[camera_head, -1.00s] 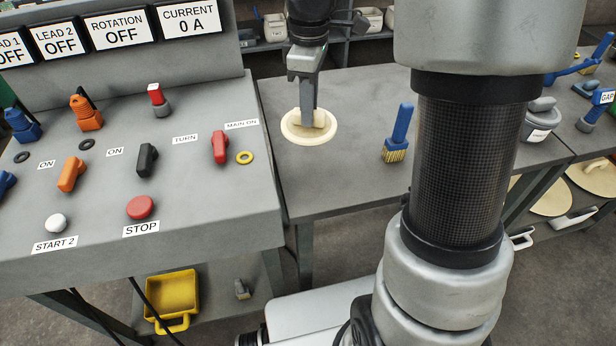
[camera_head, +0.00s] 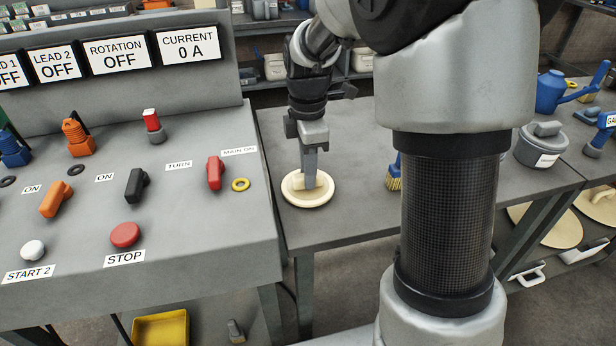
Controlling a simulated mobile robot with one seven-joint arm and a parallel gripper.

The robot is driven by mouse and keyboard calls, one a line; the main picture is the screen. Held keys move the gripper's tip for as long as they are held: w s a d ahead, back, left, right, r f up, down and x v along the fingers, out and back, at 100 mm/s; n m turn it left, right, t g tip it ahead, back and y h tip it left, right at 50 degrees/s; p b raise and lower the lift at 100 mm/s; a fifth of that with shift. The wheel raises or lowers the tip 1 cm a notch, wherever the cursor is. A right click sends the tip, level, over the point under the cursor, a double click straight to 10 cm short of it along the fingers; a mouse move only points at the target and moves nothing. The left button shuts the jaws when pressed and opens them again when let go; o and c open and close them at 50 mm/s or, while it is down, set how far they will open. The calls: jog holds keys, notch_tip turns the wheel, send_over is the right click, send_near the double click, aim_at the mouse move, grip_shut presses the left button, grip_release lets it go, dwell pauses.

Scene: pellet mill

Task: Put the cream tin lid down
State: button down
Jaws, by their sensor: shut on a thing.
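The cream tin lid (camera_head: 322,198) is a round disc with a raised handle, at the left part of the grey table, beside the control panel. My gripper (camera_head: 310,183) points down over the lid and is shut on its handle. The gripper hides part of the handle. The lid looks level and low over the table top; I cannot tell whether its underside touches the table.
The control panel (camera_head: 150,240) with switches stands close on the left. A grey lidded pot (camera_head: 540,148) stands farther right. The table between lid and brush is clear.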

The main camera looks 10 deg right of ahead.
jog(key=shift+f, duration=0.3)
jog(key=shift+f, duration=0.2)
jog(key=c, duration=1.6)
grip_release()
jog(key=shift+o, duration=0.2)
jog(key=shift+r, duration=0.1)
